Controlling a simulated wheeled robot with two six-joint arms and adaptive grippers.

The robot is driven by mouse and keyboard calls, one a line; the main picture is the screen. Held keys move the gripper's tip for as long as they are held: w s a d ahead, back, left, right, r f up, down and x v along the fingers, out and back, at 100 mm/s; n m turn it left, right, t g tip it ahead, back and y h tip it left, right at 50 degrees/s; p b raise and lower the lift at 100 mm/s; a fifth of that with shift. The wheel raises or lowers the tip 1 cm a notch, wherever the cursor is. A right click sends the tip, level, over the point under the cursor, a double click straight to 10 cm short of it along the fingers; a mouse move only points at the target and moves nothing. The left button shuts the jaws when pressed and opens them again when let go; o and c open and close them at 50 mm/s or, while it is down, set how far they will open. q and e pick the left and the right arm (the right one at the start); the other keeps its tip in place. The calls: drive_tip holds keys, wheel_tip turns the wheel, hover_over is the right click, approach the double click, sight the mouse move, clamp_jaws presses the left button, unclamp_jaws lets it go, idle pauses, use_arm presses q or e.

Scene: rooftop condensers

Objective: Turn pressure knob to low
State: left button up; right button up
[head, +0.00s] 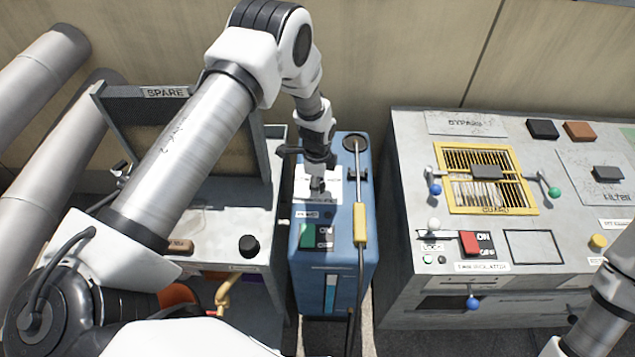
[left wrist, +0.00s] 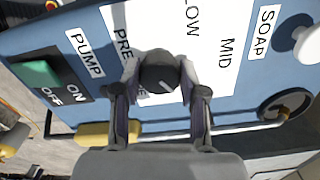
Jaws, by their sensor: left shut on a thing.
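The black pressure knob (left wrist: 158,72) sits on a white dial plate (left wrist: 215,50) with the words LOW and MID and a partly covered word starting PRE. A short light mark shows on the knob's face. My left gripper (left wrist: 159,78) is shut on the knob, one finger on each side. In the head view my left gripper (head: 317,184) is over the white plate on top of the blue washer unit (head: 345,270), hiding the knob. My right arm enters at the lower right; its gripper is out of view.
A green PUMP switch (head: 308,236) is close to the plate, and a yellow-handled wand (head: 360,224) lies along the unit's right side. A grey bench (head: 405,200) with switches stands right, a SPARE frame (head: 190,92) left. A wall is behind.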

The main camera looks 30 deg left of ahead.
use_arm(q)
drive_tip(key=n+b, duration=0.1)
drive_tip(key=n, duration=1)
drive_tip(key=shift+n+b, duration=0.3)
drive_tip(key=shift+b, duration=0.05)
drive_tip(key=n, duration=0.6)
drive_tip(key=shift+d, duration=0.1)
drive_tip(key=n, duration=0.6)
drive_tip(key=o, duration=1.1)
drive_tip(key=shift+o, duration=0.2)
drive_tip(key=shift+r, duration=0.1)
